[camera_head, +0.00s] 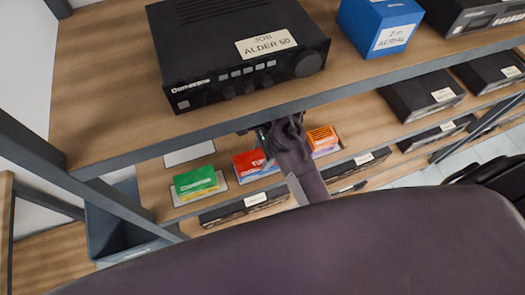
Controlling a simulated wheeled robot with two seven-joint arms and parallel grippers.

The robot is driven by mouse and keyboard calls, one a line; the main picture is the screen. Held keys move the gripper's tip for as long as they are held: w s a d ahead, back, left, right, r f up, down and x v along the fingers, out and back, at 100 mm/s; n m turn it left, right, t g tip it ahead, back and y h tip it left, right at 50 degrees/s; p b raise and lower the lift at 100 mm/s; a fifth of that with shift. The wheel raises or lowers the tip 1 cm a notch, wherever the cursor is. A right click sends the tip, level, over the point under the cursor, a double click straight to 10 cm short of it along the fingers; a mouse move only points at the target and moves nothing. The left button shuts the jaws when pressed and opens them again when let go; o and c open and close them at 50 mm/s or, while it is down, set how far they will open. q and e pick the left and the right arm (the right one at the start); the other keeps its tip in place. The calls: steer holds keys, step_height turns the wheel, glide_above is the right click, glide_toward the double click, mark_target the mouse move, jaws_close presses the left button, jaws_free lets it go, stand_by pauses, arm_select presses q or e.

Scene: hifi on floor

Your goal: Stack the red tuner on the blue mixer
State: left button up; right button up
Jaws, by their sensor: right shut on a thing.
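The red tuner (249,162) is a small red box with white lettering on the lower shelf, between a green box and an orange box. A small patch of blue, perhaps the blue mixer (268,164), shows at its right edge. I cannot tell whether the two touch. My right gripper (264,146) reaches in under the upper shelf's edge and is shut on the red tuner at its right side. Its fingertips are partly hidden by my wrist and arm. My left gripper is out of view.
A green box (195,180) and an orange box (322,138) flank the tuner. The upper shelf edge (300,104) runs close above my gripper, carrying a black amplifier (230,55) and a blue box (378,25). A dark bin (115,235) stands lower left.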

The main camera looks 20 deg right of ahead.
steer(key=o, duration=1.2)
steer(key=b+v, duration=0.1)
steer(key=v, duration=0.4)
steer(key=shift+r, duration=0.1)
steer(key=shift+d+f+b, duration=0.15)
steer(key=shift+d+b, duration=0.25)
steer(key=shift+d, duration=0.15)
steer(key=shift+d+f+b, duration=0.15)
steer(key=shift+d+b, duration=0.2)
steer(key=shift+d, duration=0.2)
steer(key=shift+w+d+r+p, duration=0.1)
steer(key=shift+d+p, duration=0.35)
steer(key=shift+d, duration=2)
steer(key=shift+w+d+r+p, duration=0.1)
steer(key=shift+d+p, duration=0.3)
steer(key=shift+d, duration=2.05)
steer(key=shift+s, duration=0.1)
